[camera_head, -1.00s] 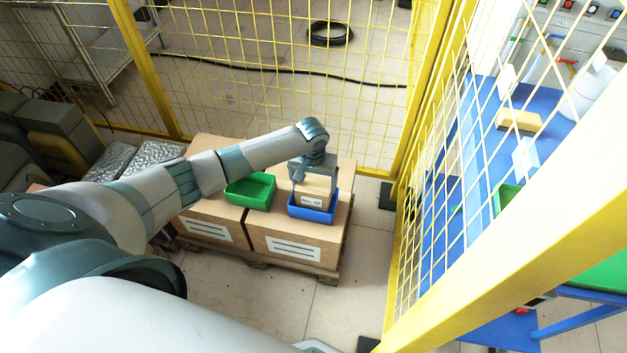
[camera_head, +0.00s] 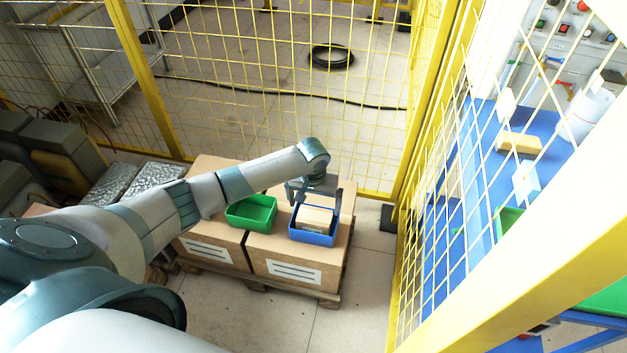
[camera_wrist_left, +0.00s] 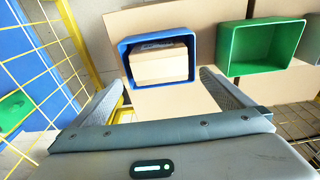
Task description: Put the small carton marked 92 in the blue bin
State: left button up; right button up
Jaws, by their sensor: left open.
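The small carton (camera_head: 314,217) is a tan box that sits inside the blue bin (camera_head: 313,240). Its marking is too small to read now. In the left wrist view the carton (camera_wrist_left: 160,65) lies within the walls of the blue bin (camera_wrist_left: 192,50). My left gripper (camera_head: 314,200) is open and above the bin, with its fingers apart and nothing between them. In the left wrist view the left gripper (camera_wrist_left: 160,95) shows its two fingers spread wide on either side of the bin's near end. My right gripper is not in view.
A green bin (camera_head: 251,222) stands left of the blue bin. Both rest on large cardboard boxes (camera_head: 290,262) on a pallet. Yellow mesh fencing (camera_head: 300,100) stands behind and to the right. A blue table (camera_head: 480,150) shows beyond the right fence.

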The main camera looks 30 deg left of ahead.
pick_arm(q)
notch_tip(320, 180, up, 16)
jog(key=s+p, duration=0.1)
jog(key=shift+s+d, duration=0.3)
jog(key=shift+s, duration=0.1)
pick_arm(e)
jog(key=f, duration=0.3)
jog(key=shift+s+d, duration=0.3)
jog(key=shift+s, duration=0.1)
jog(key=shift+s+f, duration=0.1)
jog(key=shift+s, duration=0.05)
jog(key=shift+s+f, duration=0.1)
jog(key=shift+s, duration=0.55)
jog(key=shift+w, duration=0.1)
